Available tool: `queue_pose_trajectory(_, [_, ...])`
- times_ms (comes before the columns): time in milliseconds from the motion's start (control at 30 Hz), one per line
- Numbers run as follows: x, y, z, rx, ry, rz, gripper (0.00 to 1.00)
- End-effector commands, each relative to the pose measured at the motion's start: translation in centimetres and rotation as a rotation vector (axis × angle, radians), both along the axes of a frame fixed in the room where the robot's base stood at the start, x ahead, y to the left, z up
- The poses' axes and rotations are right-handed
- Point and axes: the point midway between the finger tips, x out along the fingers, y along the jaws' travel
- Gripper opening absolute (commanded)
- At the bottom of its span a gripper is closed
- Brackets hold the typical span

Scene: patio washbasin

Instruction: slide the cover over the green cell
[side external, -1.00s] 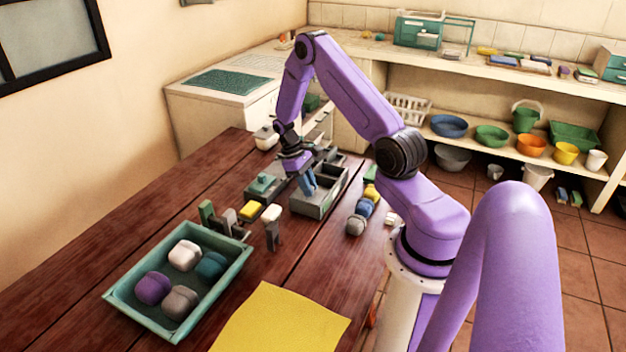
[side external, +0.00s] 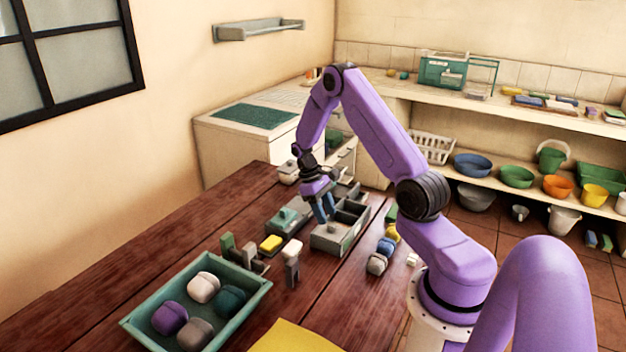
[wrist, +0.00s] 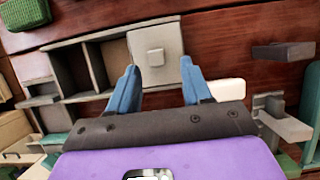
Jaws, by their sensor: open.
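A grey square cover (wrist: 172,72) with a small raised knob (wrist: 155,57) sits at one end of a grey divided box (wrist: 88,38) in the wrist view. Dark open compartments show to its left; I cannot make out a green floor in them. My gripper (wrist: 160,66) is open, its blue fingers apart on either side of the cover's near part, the knob just beyond the tips. I cannot tell whether they touch the cover. In the side view, my gripper (side external: 325,208) points down over the box (side external: 327,240), close to the cover end, and partly hides it.
A grey block with a green knobbed top (side external: 287,217) stands left of the box. A yellow-topped block (side external: 270,243) and a white-topped upright piece (side external: 292,262) stand nearer. A teal tray (side external: 258,290) holds several rounded pieces. Small coloured pieces (side external: 377,263) lie right of the box.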

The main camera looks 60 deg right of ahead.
Motion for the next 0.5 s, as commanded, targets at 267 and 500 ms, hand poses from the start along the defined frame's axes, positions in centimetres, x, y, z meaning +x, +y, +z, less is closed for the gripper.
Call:
queue_pose_trajectory(267, [2.4,0.0,5.6,-0.002,-0.005,0.001,0.49])
queue_pose_trajectory(500, [4.1,0.1,9.9,-0.001,-0.003,0.001,0.49])
